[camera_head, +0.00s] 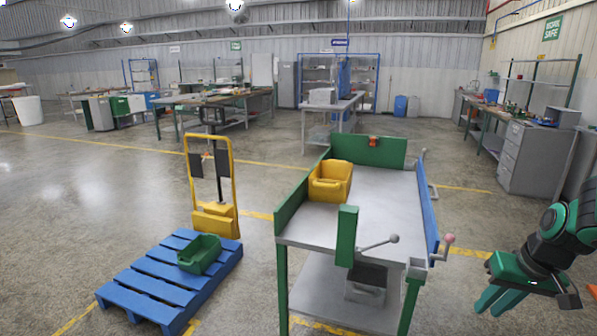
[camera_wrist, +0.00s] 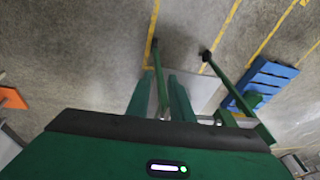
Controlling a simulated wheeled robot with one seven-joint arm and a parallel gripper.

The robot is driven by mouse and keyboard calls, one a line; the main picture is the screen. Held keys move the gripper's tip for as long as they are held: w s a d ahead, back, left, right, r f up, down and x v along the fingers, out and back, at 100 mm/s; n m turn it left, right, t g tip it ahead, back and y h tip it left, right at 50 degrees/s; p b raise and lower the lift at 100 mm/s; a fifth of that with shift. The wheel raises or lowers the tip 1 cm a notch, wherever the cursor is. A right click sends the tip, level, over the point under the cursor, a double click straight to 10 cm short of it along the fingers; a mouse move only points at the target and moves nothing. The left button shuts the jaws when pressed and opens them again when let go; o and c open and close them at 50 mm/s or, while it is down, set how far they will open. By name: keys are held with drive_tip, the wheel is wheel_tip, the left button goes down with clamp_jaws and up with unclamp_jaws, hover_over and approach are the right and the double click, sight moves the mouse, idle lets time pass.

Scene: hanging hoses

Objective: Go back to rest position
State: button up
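My gripper (camera_head: 494,300) hangs at the lower right of the head view, pointing down, to the right of the workbench and apart from it. The task names no other object.
A workbench (camera_head: 375,205) with green and blue side panels stands close in front, carrying a yellow bin (camera_head: 330,181). Left of it are a yellow hand truck (camera_head: 214,222) and a blue pallet (camera_head: 160,283) holding a green bin (camera_head: 199,254). Grey drawers (camera_head: 535,158) stand at right.

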drive_tip(key=s+a+r+m+g, duration=0.1)
drive_tip(key=s+a+r, duration=0.1)
drive_tip(key=s, duration=0.5)
drive_tip(key=s+a+r+m+g, duration=0.1)
drive_tip(key=s+a+r+g, duration=0.1)
drive_tip(key=s, duration=0.6)
drive_tip(key=shift+a+r+m+g, duration=0.3)
drive_tip(key=shift+a+r, duration=0.35)
drive_tip(key=shift+a, duration=0.05)
drive_tip(key=shift+w+f+h, duration=0.25)
drive_tip(key=shift+w+h, duration=0.05)
drive_tip(key=shift+w, duration=0.4)
